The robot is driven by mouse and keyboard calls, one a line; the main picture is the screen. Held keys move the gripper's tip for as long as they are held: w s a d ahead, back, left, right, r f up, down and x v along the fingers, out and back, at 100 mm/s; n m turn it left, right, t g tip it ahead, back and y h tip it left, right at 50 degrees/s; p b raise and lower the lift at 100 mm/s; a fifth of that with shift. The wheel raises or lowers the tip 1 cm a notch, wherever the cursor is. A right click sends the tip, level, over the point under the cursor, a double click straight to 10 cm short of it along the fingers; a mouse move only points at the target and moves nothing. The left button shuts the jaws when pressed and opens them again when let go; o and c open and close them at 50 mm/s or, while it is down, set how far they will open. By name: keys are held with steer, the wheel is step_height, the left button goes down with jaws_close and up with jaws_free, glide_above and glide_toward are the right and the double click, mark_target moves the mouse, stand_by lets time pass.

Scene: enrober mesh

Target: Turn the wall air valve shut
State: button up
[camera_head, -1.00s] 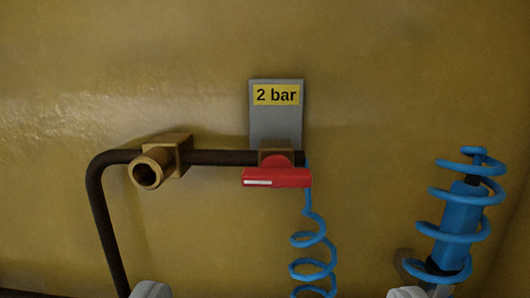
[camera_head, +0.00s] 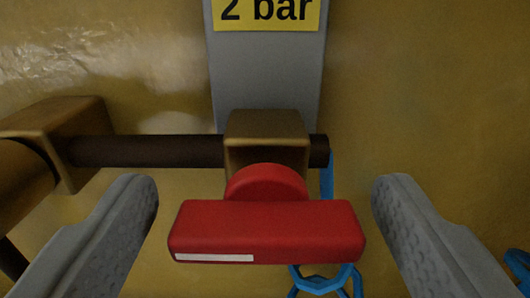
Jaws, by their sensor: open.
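The wall air valve has a red handle (camera_head: 265,230) with a round red hub and a white stripe at its lower left. The handle lies horizontal, in line with the dark pipe (camera_head: 145,151). Behind it is the brass valve body (camera_head: 265,127). My gripper (camera_head: 265,205) is open, with one grey finger on each side of the handle. Gaps show between each finger and the handle ends; the right gap looks small. I cannot tell whether the fingers are level with the handle in depth.
A grey plate (camera_head: 266,75) with a yellow "2 bar" label (camera_head: 266,10) is on the wall above the valve. A brass fitting (camera_head: 60,135) sits on the pipe at left. A blue coiled hose (camera_head: 322,280) hangs below the valve, behind the handle. The yellow wall (camera_head: 430,90) at upper right is bare.

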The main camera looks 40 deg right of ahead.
steer(key=shift+w+d, duration=0.35)
steer(key=c, duration=1)
